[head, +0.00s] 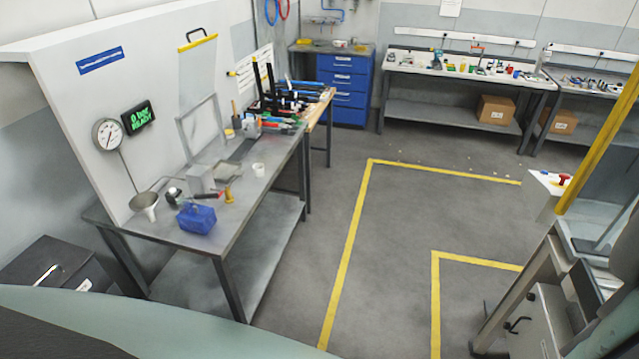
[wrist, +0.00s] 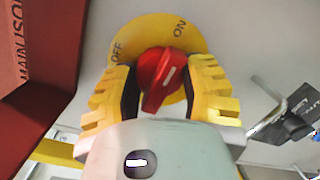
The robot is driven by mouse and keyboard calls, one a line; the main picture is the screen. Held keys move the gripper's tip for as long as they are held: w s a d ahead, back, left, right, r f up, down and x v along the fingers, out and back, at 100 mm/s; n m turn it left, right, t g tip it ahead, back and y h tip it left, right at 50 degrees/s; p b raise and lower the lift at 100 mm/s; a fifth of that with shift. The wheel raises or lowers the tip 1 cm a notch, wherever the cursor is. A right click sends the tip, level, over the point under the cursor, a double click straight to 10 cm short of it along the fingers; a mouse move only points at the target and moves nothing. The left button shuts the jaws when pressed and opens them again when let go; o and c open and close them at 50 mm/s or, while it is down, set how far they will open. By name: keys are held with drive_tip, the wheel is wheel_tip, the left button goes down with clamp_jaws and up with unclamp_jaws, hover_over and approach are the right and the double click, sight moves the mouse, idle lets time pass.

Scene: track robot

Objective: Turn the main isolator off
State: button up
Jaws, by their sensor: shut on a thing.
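In the wrist view, a red rotary knob (wrist: 155,68) sits on a round yellow plate (wrist: 193,38) marked OFF at the upper left and ON at the upper right. A white mark on the knob slants towards the ON side. My gripper (wrist: 162,76) has its yellow fingers on both sides of the knob and is shut on it. A red label (wrist: 35,40) with partly cut-off text, "MAIN ISO", is at the left. My gripper does not show in the head view.
In the wrist view, a grey and black fitting (wrist: 285,115) is at the right. In the head view, a workbench (head: 245,205) stands at left, with a blue box (head: 196,218). Yellow-lined floor (head: 400,225) is clear. A yellow post (head: 600,145) is at right.

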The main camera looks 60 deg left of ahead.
drive_tip(key=shift+w+b, duration=0.1)
drive_tip(key=shift+b, duration=0.2)
drive_tip(key=shift+a+f+n+b, duration=0.1)
drive_tip(key=shift+f+n+b, duration=0.05)
drive_tip(key=shift+n+b, duration=0.85)
drive_tip(key=n+t+b, duration=0.1)
drive_tip(key=n, duration=0.2)
drive_tip(key=shift+n, duration=0.4)
drive_tip(key=n, duration=0.3)
drive_tip(key=shift+h+b, duration=0.3)
drive_tip(key=shift+b, duration=0.1)
drive_tip(key=n, duration=0.2)
drive_tip(key=n+t, duration=0.1)
drive_tip(key=n, duration=0.3)
drive_tip(key=shift+r, duration=0.25)
drive_tip(key=shift+n+t+y, duration=0.5)
drive_tip(key=shift+n+t, duration=0.1)
drive_tip(key=shift+n, duration=1.6)
drive_tip(key=shift+f, duration=0.1)
